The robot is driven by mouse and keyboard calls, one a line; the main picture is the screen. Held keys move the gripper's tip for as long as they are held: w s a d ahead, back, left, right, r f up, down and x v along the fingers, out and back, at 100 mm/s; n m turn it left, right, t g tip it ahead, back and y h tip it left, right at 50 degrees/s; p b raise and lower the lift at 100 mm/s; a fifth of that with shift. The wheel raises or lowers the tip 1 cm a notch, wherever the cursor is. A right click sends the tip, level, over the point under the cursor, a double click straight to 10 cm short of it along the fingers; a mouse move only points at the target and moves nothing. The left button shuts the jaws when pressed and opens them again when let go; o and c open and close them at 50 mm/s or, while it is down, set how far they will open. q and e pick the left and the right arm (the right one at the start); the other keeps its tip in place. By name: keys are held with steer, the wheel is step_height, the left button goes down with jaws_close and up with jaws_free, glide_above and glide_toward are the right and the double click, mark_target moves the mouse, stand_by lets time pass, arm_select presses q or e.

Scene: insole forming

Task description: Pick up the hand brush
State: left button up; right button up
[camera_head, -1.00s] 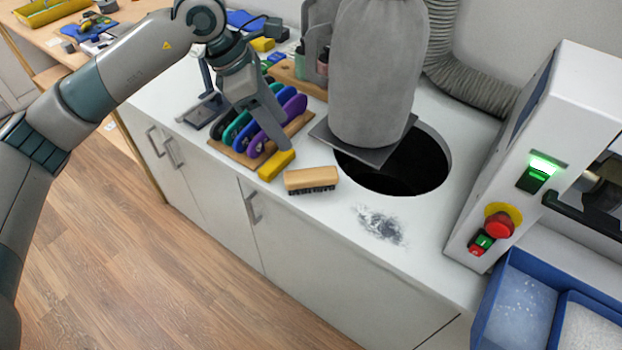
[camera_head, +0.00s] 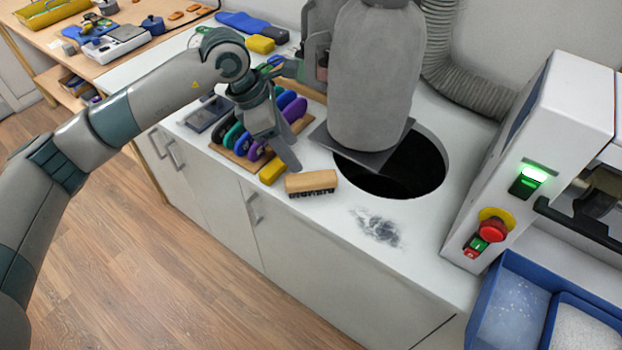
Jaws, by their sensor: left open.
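The hand brush (camera_head: 311,182) has a light wooden back and dark bristles. It lies bristles down on the white counter, in front of the round dark opening. My left gripper (camera_head: 284,166) is open and empty, pointing down just left of and behind the brush, over the yellow block (camera_head: 272,170). Its fingers partly overlap each other in this view, and they look apart from the brush. My right gripper is not in view.
A wooden rack (camera_head: 238,157) of coloured insole shapes stands left of the brush. A grey cylinder (camera_head: 372,75) stands behind it by the round opening (camera_head: 405,175). Grey dust (camera_head: 379,227) lies on the counter (camera_head: 330,225). A machine (camera_head: 535,150) with a red button stands at right.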

mark_target(309, 177)
arm_select(q)
steer(key=shift+d+f, duration=0.35)
steer(key=shift+f, duration=0.3)
steer(key=p+x, duration=0.2)
steer(key=x, duration=0.1)
steer(key=shift+d+f, duration=0.15)
steer(key=shift+f, duration=0.2)
steer(key=shift+d+f, duration=0.15)
steer(key=shift+f, duration=0.35)
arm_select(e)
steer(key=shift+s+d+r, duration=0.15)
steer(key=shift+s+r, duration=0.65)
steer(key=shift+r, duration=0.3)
arm_select(q)
steer(key=shift+d+f+p, duration=0.4)
steer(key=shift+f+p, duration=0.2)
steer(key=shift+p, duration=0.25)
steer(key=p+x, duration=0.1)
steer(key=x, duration=0.2)
steer(key=shift+s+d+f+p, duration=0.1)
steer(key=shift+f+p, duration=0.15)
steer(key=shift+p, duration=0.1)
steer(key=shift+f, duration=0.15)
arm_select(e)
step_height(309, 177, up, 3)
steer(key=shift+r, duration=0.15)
